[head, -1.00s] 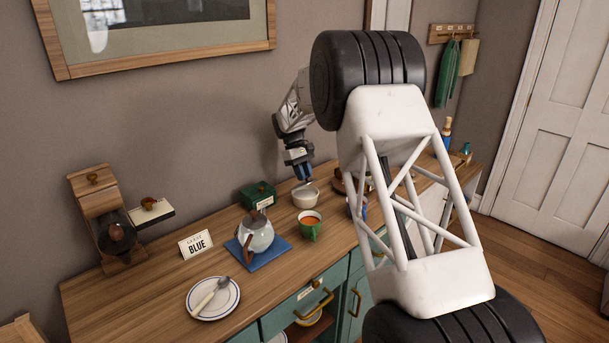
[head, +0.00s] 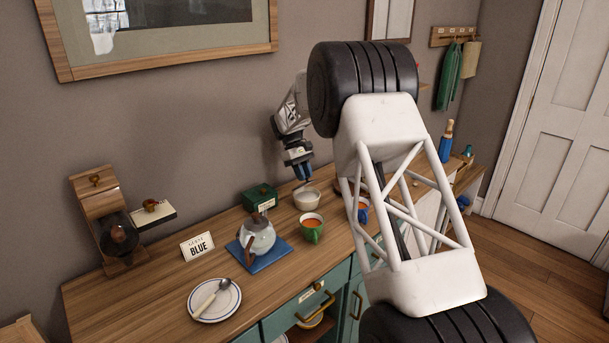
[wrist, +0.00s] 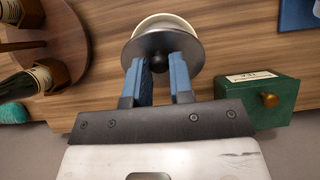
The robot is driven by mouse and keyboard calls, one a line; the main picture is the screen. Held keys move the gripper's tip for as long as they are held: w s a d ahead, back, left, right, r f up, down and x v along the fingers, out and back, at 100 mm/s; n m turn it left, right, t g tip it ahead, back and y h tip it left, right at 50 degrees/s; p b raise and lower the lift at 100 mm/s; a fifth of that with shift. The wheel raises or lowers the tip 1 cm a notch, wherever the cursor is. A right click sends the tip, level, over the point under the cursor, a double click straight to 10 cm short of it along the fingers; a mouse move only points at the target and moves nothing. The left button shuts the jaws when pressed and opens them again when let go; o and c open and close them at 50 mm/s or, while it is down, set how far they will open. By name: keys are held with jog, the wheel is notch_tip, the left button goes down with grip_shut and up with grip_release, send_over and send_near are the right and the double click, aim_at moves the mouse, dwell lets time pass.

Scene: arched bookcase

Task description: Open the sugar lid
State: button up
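The sugar bowl (head: 307,201) is a small cream bowl on the wooden counter, right of the green box. In the wrist view, its pale rim (wrist: 160,20) shows beyond a dark round lid (wrist: 190,48) with a small dark knob (wrist: 158,62). My gripper (wrist: 167,60) points down at the lid, with its blue fingertips apart at the knob. I cannot tell whether they press on the knob, or whether the lid rests fully on the bowl. In the head view, my gripper (head: 305,180) is just above the bowl.
A green labelled box (head: 259,196) stands close left of the bowl. A green cup (head: 312,229) of orange-brown drink and a teapot (head: 257,235) on a blue mat (head: 279,252) are in front. A round wooden holder with bottles (wrist: 75,40) lies on the bowl's other side.

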jog(key=shift+w+a+r, duration=0.15)
jog(key=shift+w, duration=0.05)
dwell(0.3)
jog(key=o, duration=1.1)
jog(key=shift+r, duration=0.15)
jog(key=shift+r, duration=3.3)
